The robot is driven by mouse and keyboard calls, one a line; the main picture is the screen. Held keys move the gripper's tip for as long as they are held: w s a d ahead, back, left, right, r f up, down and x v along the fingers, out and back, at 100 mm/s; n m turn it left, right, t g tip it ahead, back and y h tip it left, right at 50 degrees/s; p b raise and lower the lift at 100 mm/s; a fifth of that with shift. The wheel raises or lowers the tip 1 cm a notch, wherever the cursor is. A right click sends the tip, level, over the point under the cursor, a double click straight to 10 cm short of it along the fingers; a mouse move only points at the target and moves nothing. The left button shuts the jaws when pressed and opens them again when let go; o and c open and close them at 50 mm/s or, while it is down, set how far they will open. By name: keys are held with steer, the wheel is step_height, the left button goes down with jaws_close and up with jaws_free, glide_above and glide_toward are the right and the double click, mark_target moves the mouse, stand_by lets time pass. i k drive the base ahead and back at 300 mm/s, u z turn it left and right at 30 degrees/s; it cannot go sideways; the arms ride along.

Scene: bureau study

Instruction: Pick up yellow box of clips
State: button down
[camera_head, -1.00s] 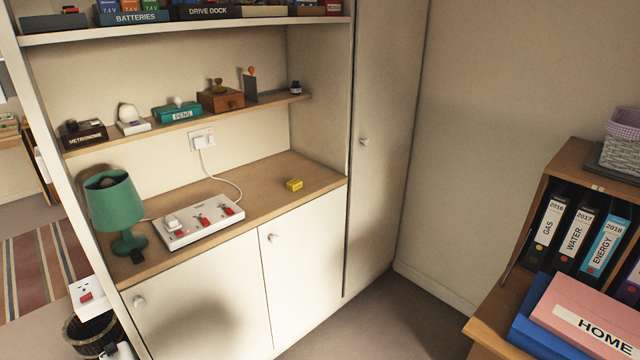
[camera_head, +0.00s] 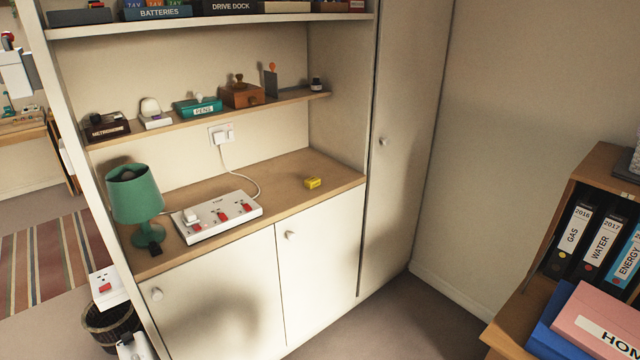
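A small yellow box (camera_head: 313,183) sits on the wooden counter (camera_head: 285,190) of the built-in cabinet, toward its right end and near the front edge. Its label is too small to read. Nothing touches it. My gripper does not show clearly in this view. A dark, soft shadow lies on the white cabinet doors below the counter.
A white power strip (camera_head: 218,219) and a green lamp (camera_head: 135,196) stand left of the box. A cord runs up to a wall socket (camera_head: 221,134). A shelf (camera_head: 290,102) with small items hangs above. Binders (camera_head: 573,232) and a pink folder (camera_head: 600,318) are at right. Floor in front is clear.

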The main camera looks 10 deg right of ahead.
mark_target(311, 183)
steer(key=k, duration=0.65)
steer(key=u, duration=0.2)
steer(key=i, duration=0.5)
steer(key=u, duration=0.95)
steer(key=i, duration=0.9)
steer(key=u, duration=0.35)
